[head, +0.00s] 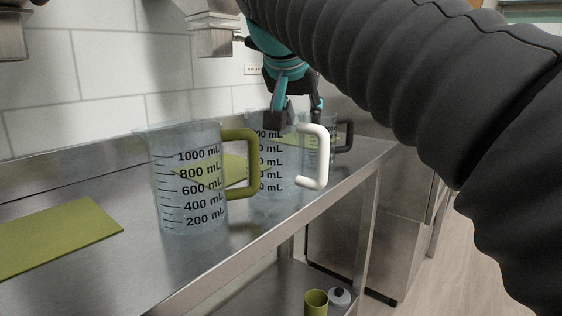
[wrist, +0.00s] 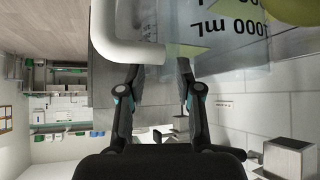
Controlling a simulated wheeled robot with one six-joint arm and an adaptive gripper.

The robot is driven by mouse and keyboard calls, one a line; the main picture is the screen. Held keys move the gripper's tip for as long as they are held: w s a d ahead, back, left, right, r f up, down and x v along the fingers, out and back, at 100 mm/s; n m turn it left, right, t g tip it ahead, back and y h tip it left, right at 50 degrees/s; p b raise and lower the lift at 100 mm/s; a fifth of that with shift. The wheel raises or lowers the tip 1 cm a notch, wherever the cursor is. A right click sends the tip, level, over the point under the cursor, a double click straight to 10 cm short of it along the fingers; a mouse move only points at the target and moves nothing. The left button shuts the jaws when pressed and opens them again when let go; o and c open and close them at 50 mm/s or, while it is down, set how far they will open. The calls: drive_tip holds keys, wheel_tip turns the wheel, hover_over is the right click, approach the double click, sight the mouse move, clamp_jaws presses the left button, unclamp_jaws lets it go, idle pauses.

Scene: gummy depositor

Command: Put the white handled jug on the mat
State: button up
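The white handled jug (head: 272,172) is clear with black millilitre marks and stands upright on the steel counter. Its white handle (head: 325,158) points right. My gripper (head: 296,115) is at its top rim, near the upper end of the handle, with the fingers apart. In the wrist view my gripper (wrist: 158,72) shows a gap between its fingers, and the white handle (wrist: 126,50) lies close to the left finger. I cannot tell whether the fingers touch the jug. The flat olive-green mat (head: 65,235) lies on the counter at the left.
An olive handled jug (head: 187,205) stands in front and left of the white handled one, between it and the mat. A dark handled jug (head: 344,136) stands close behind. A tiled wall (head: 105,60) backs the counter. A green cup (head: 316,301) sits on the lower shelf.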

drive_tip(key=shift+w+d+f, duration=0.15)
drive_tip(key=shift+w+f, duration=0.25)
drive_tip(key=shift+w, duration=0.05)
clamp_jaws()
drive_tip(key=shift+r, duration=0.15)
